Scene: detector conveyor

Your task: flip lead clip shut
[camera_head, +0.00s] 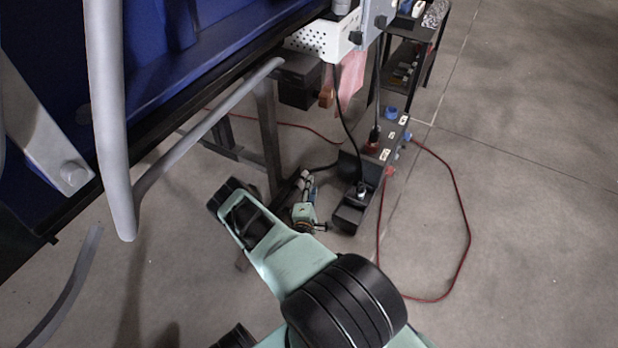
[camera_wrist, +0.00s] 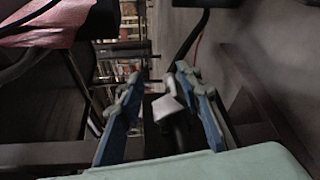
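My gripper (camera_wrist: 158,90) is open in the wrist view, its two blue-and-green fingers well apart. A small pale grey piece (camera_wrist: 168,107), perhaps the lead clip, shows between the fingers, close to the right one; I cannot tell whether they touch. A dark rounded part lies just below it. In the head view my gripper (camera_head: 307,188) is low beside the black rail, left of a black block (camera_head: 349,216). A black plug with a shiny part (camera_head: 362,189) sits on this block, its cable running up. Whether the clip is open or shut is unclear.
A long black rail (camera_head: 392,142) with sockets and labels runs away from the block. A red cable (camera_head: 468,220) loops on the floor at right. A pink cloth (camera_head: 350,80) hangs under the white perforated tray (camera_head: 322,40). Grey metal bars (camera_head: 112,120) stand at left.

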